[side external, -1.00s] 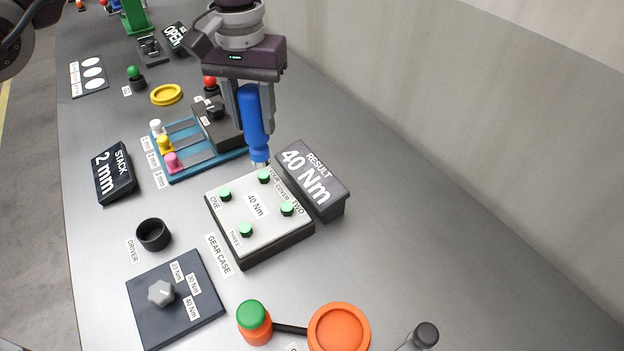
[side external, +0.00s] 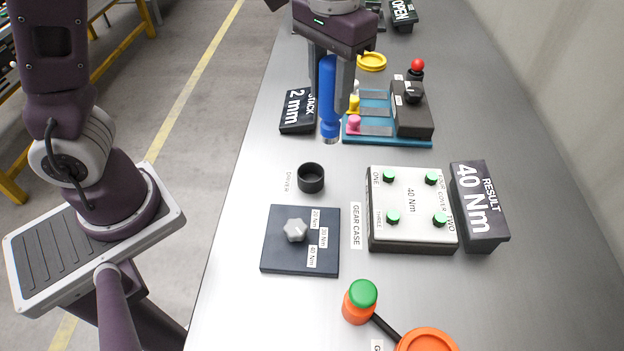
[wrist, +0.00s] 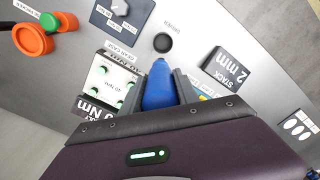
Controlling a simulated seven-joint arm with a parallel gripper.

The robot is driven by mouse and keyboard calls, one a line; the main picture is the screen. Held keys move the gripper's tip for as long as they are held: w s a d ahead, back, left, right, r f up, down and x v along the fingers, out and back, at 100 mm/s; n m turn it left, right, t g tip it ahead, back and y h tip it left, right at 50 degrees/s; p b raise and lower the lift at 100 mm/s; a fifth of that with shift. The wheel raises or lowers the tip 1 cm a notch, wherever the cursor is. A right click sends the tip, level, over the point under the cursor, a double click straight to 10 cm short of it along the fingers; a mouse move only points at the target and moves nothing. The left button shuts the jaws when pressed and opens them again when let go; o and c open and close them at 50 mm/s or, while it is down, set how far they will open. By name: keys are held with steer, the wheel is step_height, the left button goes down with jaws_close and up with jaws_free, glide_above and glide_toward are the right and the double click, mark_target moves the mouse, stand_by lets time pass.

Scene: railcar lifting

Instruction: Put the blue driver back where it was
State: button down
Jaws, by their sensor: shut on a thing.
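My gripper (side external: 332,85) is shut on the blue driver (side external: 328,95) and holds it upright, tip down, above the table. The driver also shows between the fingers in the wrist view (wrist: 160,88). The black round driver holder (side external: 311,178), by the label DRIVER, is empty and stands below and slightly left of the driver's tip in the side view. In the wrist view the holder (wrist: 163,42) lies just beyond the driver. The driver and holder are apart.
The gear case (side external: 411,210) with green-topped bolts and the RESULT 40 Nm sign (side external: 480,205) stand to the right. The torque dial plate (side external: 300,258) lies in front of the holder. The STACK sign (side external: 297,111) and blue shim tray (side external: 385,139) are behind.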

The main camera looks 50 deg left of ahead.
steer(key=s+a+f, duration=0.1)
steer(key=s+f, duration=0.2)
steer(key=f, duration=0.7)
steer(key=shift+a+f, duration=0.3)
steer(key=shift+f, duration=0.1)
steer(key=c, duration=0.9)
jaws_free()
step_height(320, 180, up, 11)
steer(key=s+a+r+t, duration=0.2)
steer(key=s, duration=0.6)
steer(key=s+a+r+t, duration=0.3)
steer(key=s, duration=0.5)
steer(key=shift+r, duration=0.25)
